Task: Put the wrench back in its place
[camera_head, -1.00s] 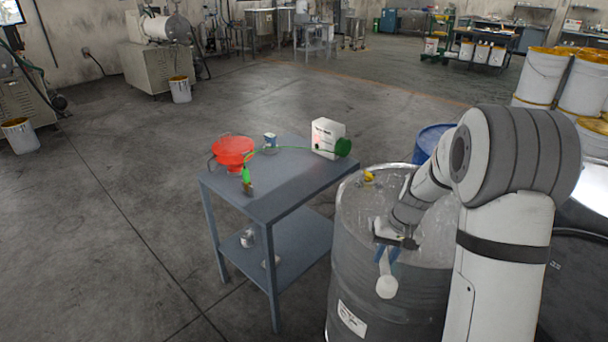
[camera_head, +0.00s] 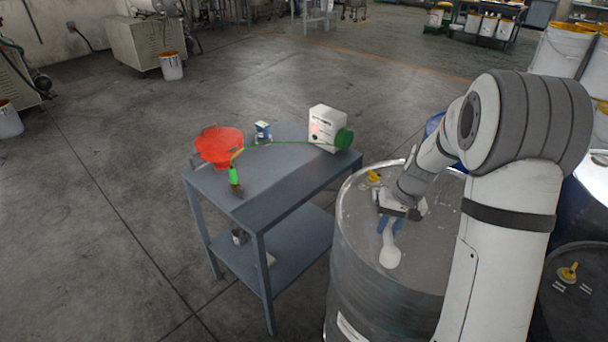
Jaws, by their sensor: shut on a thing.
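My gripper (camera_head: 391,223), with blue fingertips, is shut on a pale, long thing with a rounded end, which I take to be the wrench (camera_head: 389,256). The wrench points toward the camera, over the lid of the grey steel drum (camera_head: 352,270). I cannot tell whether it touches the lid. Its upper part is hidden by the gripper. No marked place for the wrench can be made out.
A yellow bung (camera_head: 374,176) sits on the lid behind my gripper. Left of the drum is a grey table (camera_head: 285,182) with a red funnel (camera_head: 218,147), a green-tipped cable (camera_head: 234,175), a small blue-white can (camera_head: 262,131) and a white box (camera_head: 327,128). A dark drum (camera_head: 575,310) stands right.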

